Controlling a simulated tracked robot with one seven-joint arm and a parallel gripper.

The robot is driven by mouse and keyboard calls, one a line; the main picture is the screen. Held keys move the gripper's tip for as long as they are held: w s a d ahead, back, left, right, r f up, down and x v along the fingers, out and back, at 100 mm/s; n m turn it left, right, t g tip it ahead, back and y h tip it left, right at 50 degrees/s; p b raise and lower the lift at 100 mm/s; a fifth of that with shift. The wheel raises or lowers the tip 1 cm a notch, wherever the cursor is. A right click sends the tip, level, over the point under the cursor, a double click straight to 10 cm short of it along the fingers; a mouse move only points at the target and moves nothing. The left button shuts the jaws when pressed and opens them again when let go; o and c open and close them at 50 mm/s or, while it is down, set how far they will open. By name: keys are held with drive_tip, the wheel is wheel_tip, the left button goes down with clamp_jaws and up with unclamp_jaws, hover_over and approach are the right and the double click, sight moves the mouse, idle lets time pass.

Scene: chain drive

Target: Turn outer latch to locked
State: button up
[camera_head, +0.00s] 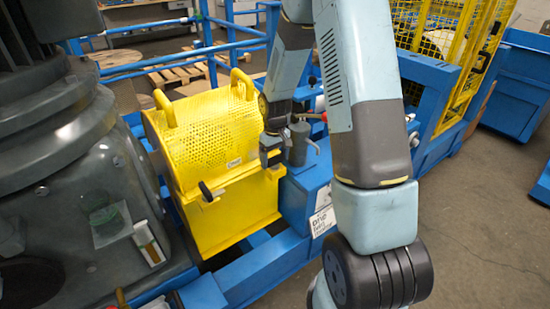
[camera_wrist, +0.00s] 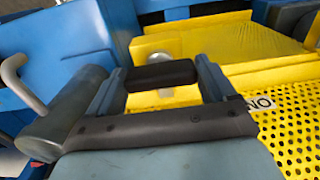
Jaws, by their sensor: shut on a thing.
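The yellow guard (camera_head: 215,135) with a perforated curved top covers the chain drive. My gripper (camera_head: 271,157) is at the right end of its front edge in the head view. In the wrist view my gripper (camera_wrist: 161,80) has its two fingers at the ends of a black latch handle (camera_wrist: 160,75), shut on it. A pale round pivot (camera_wrist: 164,43) shows just behind the handle against the yellow panel. A second black-handled latch (camera_head: 209,192) is on the guard's front left. The gripped latch is mostly hidden by my gripper in the head view.
A grey cylinder with a bent metal handle (camera_head: 299,145) stands close to the right of my gripper; it also shows in the wrist view (camera_wrist: 65,110). A large grey machine housing (camera_head: 75,180) is on the left. Blue frame beams (camera_head: 255,270) run beneath the guard.

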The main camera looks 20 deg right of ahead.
sight(274, 156)
drive_tip(key=shift+w+r, duration=0.1)
drive_tip(key=shift+w, duration=0.1)
drive_tip(key=o, duration=0.9)
drive_tip(key=shift+s, duration=0.1)
wheel_tip(274, 156, up, 14)
drive_tip(key=shift+f, duration=0.25)
